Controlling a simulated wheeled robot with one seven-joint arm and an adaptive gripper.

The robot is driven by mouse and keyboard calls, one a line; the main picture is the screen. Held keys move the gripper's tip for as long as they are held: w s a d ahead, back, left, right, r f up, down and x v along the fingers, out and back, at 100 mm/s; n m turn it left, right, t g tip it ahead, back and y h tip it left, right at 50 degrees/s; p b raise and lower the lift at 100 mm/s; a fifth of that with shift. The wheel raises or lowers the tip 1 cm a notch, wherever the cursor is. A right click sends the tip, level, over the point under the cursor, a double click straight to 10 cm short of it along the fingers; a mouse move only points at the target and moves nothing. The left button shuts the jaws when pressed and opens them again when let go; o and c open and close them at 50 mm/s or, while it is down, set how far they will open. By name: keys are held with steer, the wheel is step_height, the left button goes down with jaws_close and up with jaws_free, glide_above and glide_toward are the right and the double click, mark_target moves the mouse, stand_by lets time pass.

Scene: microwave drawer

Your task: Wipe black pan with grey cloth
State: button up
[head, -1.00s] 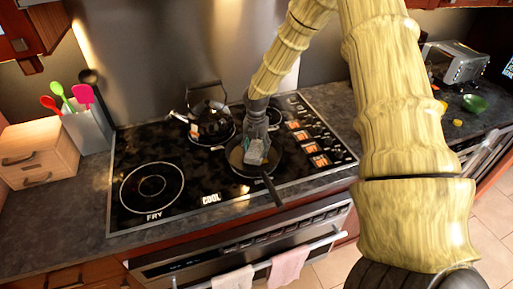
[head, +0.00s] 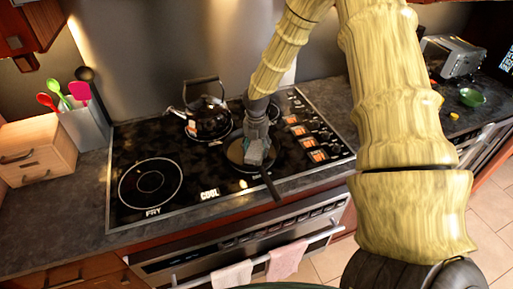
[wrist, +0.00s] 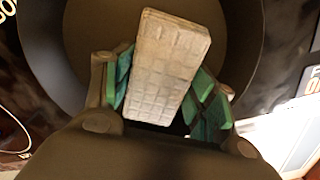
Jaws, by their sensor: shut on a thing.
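The black pan (head: 235,153) sits on the front right part of the stove, its handle pointing toward the front edge. It also fills the back of the wrist view (wrist: 250,45). My gripper (head: 256,155) is over the pan and points down into it. In the wrist view my gripper (wrist: 163,95) has its green-padded fingers shut on the grey cloth (wrist: 168,62), which looks like a folded, quilted block. The cloth is at or just above the pan's inside; I cannot tell whether it touches.
A black kettle (head: 208,118) stands behind and left of the pan. The left burner (head: 150,185) is bare. A utensil holder (head: 85,128) and a wooden box (head: 35,150) stand at left. A toaster oven (head: 452,58) and green bowl (head: 472,97) are at right. Towels (head: 286,259) hang on the oven handle.

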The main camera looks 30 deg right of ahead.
steer(key=shift+f, duration=0.25)
stand_by(0.4)
steer(key=shift+w+a, duration=0.2)
steer(key=shift+a, duration=0.5)
steer(key=shift+w+a, duration=0.15)
steer(key=shift+a, duration=0.5)
steer(key=shift+d, duration=0.1)
steer(key=shift+s+d+f+p, duration=0.1)
steer(key=shift+s+d+p, duration=0.1)
steer(key=shift+d, duration=0.4)
steer(key=shift+s+d+f+p, duration=0.1)
steer(key=shift+s+d, duration=0.1)
steer(key=shift+d, duration=0.4)
steer(key=shift+a, duration=0.1)
steer(key=shift+w+a+r, duration=0.1)
steer(key=shift+w+a, duration=0.05)
steer(key=shift+a, duration=0.5)
steer(key=shift+w+a, duration=0.15)
steer(key=shift+a, duration=0.45)
